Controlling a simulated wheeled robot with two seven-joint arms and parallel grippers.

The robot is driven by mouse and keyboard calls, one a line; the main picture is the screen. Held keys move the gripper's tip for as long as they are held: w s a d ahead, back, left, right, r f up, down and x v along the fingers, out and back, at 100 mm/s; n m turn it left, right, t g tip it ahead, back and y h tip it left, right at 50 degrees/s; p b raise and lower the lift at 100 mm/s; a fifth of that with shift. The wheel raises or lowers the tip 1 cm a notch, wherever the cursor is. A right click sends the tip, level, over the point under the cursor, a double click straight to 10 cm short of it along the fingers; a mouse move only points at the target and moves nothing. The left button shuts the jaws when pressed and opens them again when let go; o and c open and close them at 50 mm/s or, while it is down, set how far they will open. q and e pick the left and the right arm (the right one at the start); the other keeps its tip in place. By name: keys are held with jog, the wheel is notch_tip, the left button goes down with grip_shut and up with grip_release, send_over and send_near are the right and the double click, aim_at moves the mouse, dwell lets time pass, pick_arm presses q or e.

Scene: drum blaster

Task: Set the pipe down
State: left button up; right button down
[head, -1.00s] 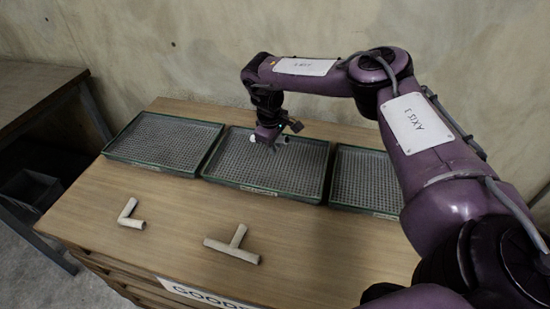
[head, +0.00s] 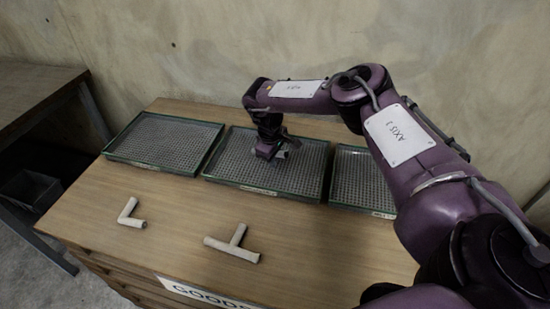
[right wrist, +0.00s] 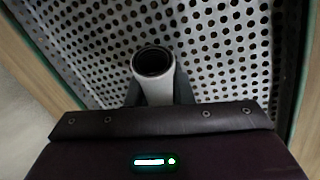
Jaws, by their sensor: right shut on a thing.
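My right gripper (head: 272,154) is over the middle tray (head: 300,178) in the head view, pointing down, low and close to the tray's perforated floor. It is shut on a pale pipe (right wrist: 152,78), whose round open end shows in the right wrist view between the fingers. In the head view the pipe is mostly hidden by the gripper. I cannot tell whether the pipe touches the tray floor. My left gripper is not in view.
A left tray (head: 165,140) and a right tray (head: 362,180) flank the middle one; all look empty. An elbow pipe (head: 130,213) and a T-shaped pipe (head: 233,245) lie on the wooden top (head: 165,240) in front. A wall stands behind.

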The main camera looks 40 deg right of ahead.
jog(key=shift+s+a+f, duration=0.15)
jog(key=shift+s+f, duration=0.25)
jog(key=shift+f, duration=0.15)
jog(key=c, duration=1.5)
grip_release()
jog(key=shift+f, duration=0.1)
jog(key=shift+c, duration=0.2)
jog(key=shift+w+a+r, duration=0.1)
jog(key=shift+w+r, duration=0.15)
jog(key=shift+r, duration=0.75)
notch_tip(320, 180, up, 11)
jog(key=a, duration=0.1)
jog(key=shift+s+a, duration=0.3)
